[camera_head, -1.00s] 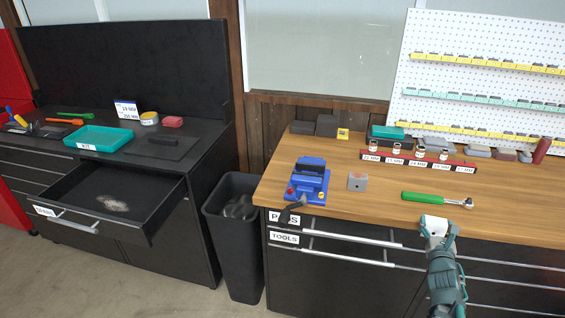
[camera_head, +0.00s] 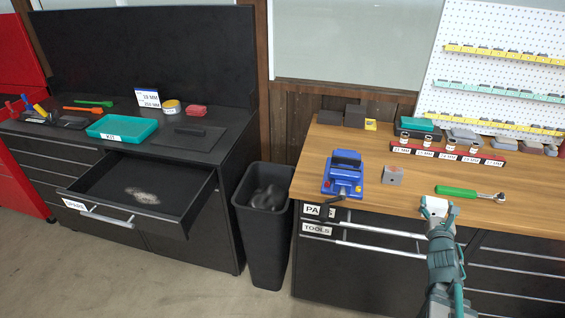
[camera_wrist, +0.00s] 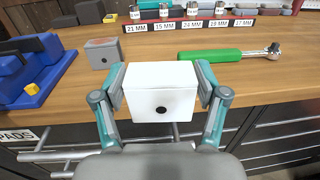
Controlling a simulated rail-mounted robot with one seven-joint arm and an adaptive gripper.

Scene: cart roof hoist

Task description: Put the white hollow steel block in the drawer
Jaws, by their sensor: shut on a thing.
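The white hollow steel block (camera_wrist: 160,92) is a white box with a dark round hole in its face. In the wrist view my gripper (camera_wrist: 160,85) is shut on it, one finger on each side. In the head view the white block (camera_head: 434,205) shows at the end of my arm, near the front edge of the wooden bench; my gripper (camera_head: 438,215) is partly hidden there. The open drawer (camera_head: 102,193), labelled SPARE, sticks out of the black cabinet at left. A pale patch lies on its floor, and it holds no block.
A black bin (camera_head: 265,230) stands between cabinet and bench. On the bench are a blue vise (camera_head: 343,175), a grey block (camera_head: 392,175), a green-handled ratchet (camera_head: 458,191) and a red socket rack (camera_head: 445,153). A teal KIT tray (camera_head: 122,129) sits behind the drawer.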

